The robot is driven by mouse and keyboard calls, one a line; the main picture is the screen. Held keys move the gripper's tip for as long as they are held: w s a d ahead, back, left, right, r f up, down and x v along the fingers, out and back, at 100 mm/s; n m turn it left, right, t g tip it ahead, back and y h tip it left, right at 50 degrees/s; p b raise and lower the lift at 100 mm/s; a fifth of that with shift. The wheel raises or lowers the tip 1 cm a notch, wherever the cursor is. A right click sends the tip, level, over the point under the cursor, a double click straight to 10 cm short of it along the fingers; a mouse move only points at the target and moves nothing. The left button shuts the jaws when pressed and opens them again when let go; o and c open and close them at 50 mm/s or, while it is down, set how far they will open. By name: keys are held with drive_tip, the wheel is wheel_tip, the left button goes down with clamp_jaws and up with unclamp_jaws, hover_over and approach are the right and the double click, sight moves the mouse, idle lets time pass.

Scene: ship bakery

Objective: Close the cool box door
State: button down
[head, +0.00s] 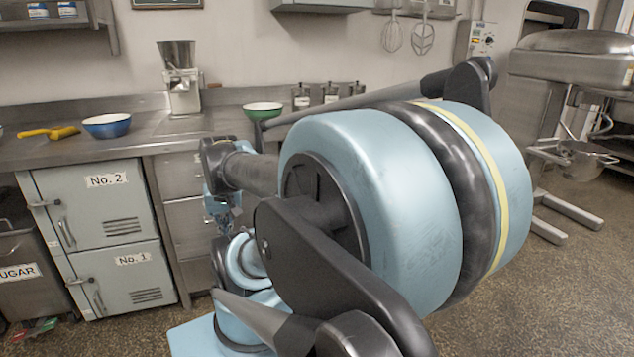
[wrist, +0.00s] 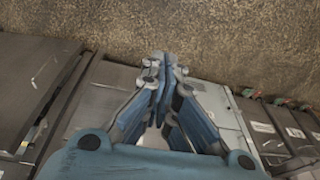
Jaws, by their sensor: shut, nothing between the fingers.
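The cool box, a pale grey-blue cabinet under the counter, shows in the head view with an upper door marked No. 2 (head: 92,205) and a lower door marked No. 1 (head: 120,277). Each door has a latch and handle on its left side and vent slots at the lower right. Both look about flush with the front; a small gap would be hard to see. My gripper (head: 222,212) is to the right of the cool box, in front of the drawers. In the wrist view my gripper (wrist: 162,62) is shut and empty, with part of the pale cabinet (wrist: 228,112) behind it.
Grey drawers (head: 188,215) stand right of the cool box, and a sugar bin (head: 20,285) stands left of it. A blue bowl (head: 107,126) and a grinder (head: 180,85) are on the counter. Speckled floor (head: 110,335) lies open in front. My arm blocks much of the head view.

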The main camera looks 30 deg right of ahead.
drive_tip(key=w+d+r+m+t+y, duration=0.1)
drive_tip(key=w+d+r+m+t, duration=0.1)
drive_tip(key=w+d+m, duration=0.65)
drive_tip(key=w+d+r+m+t, duration=0.1)
drive_tip(key=w+d+r+m, duration=0.2)
drive_tip(key=w+d+m, duration=0.6)
drive_tip(key=d+f+m+t+h, duration=0.1)
drive_tip(key=d+f+m+t, duration=0.15)
drive_tip(key=d+m, duration=0.95)
drive_tip(key=d+f+m+t+h, duration=0.1)
drive_tip(key=d+f+m, duration=0.4)
drive_tip(key=d, duration=1.3)
drive_tip(key=w+d+f, duration=0.1)
drive_tip(key=w+f, duration=0.4)
drive_tip(key=w, duration=0.6)
drive_tip(key=shift+f+m, duration=0.15)
drive_tip(key=shift+m, duration=0.3)
drive_tip(key=shift+d, duration=0.1)
